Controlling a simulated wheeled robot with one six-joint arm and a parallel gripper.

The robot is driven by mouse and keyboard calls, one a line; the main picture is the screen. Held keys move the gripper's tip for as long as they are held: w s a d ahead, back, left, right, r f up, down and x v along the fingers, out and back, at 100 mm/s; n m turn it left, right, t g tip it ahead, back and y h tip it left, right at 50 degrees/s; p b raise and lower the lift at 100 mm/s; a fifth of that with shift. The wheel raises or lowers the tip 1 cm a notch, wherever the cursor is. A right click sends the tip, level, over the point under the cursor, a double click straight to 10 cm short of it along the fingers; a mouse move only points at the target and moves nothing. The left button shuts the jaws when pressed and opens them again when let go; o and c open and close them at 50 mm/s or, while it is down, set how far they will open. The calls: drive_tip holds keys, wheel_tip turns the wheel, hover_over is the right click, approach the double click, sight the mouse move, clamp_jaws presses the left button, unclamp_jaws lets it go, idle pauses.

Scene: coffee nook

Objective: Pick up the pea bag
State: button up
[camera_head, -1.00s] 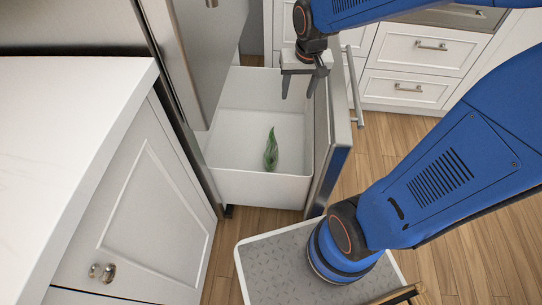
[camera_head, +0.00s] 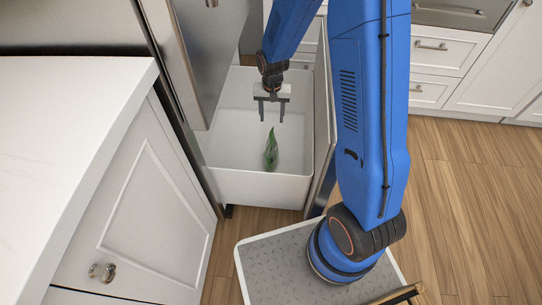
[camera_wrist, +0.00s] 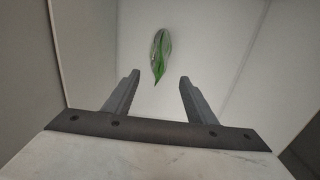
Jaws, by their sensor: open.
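The pea bag (camera_head: 271,150) is a slim green pouch with a pointed end. It lies inside the open white freezer drawer (camera_head: 255,188), near the drawer's front wall. My gripper (camera_head: 271,120) is open and empty over the drawer, with its fingers pointing down, just beyond the bag in the head view. In the wrist view the bag (camera_wrist: 160,52) shows ahead of the gap between my two fingers (camera_wrist: 158,82), apart from both. Neither finger touches it.
A white counter (camera_head: 60,130) and cabinet (camera_head: 130,210) are at the left. Wood floor is clear at the right.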

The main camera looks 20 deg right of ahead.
sight(271, 150)
drive_tip(key=f, duration=1.9)
drive_tip(key=shift+w, duration=0.25)
clamp_jaws()
